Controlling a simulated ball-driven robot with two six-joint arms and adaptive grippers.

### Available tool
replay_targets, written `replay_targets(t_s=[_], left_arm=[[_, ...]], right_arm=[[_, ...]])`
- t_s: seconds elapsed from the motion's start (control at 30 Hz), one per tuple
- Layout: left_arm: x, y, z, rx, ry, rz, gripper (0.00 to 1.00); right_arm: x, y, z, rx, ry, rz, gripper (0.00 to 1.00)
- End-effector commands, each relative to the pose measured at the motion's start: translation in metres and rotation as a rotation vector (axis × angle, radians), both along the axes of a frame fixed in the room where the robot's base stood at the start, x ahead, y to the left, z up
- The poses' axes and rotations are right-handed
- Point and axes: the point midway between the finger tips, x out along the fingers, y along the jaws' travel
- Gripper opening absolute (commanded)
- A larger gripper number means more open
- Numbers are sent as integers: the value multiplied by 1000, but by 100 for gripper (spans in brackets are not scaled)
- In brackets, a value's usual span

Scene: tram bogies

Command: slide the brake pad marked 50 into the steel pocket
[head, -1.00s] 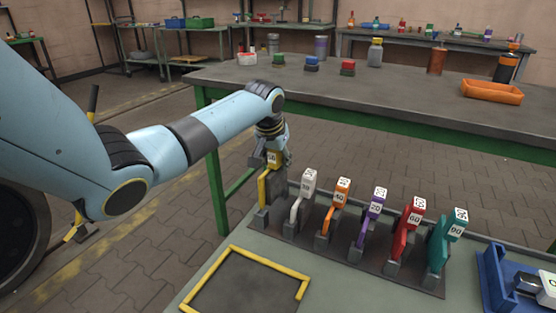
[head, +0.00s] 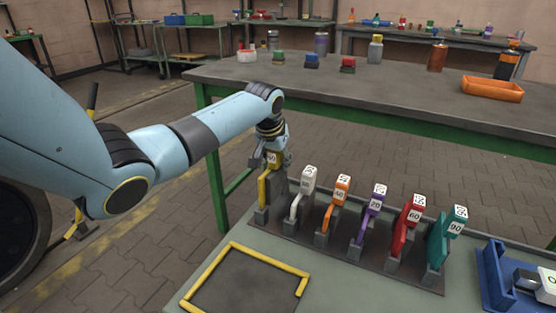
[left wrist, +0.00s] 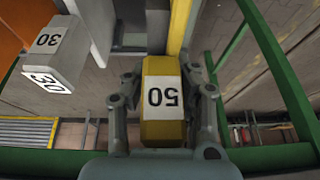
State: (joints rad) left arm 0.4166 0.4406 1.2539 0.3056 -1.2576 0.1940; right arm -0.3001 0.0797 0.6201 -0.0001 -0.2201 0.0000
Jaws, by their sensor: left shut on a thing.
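The yellow brake pad marked 50 (head: 264,186) is at the left end of a row of pads. It also shows in the left wrist view (left wrist: 162,115), its white label between the fingers. My left gripper (head: 272,158) is shut on its top from above. The pad's lower end is at a grey holder (head: 261,215); I cannot tell how deep it sits. At the right edge is a blue fixture (head: 490,275) with a grey metal part (head: 528,278), partly cut off. I cannot tell if this is the steel pocket. My right gripper is not in view.
Several pads stand to the right in the dark rack, the white one marked 30 (head: 303,197) nearest. A yellow-edged square (head: 196,282) lies in front on the bench. A grey table (head: 400,100) with an orange tray (head: 492,90) stands behind.

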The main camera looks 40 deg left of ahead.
Motion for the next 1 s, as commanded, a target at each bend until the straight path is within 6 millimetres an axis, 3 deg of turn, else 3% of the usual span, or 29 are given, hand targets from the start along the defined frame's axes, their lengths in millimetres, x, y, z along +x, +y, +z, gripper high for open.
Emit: replay_targets(t_s=[1.0], left_arm=[[1,0,-20,1,-3,0,0]], right_arm=[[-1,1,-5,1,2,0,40]])
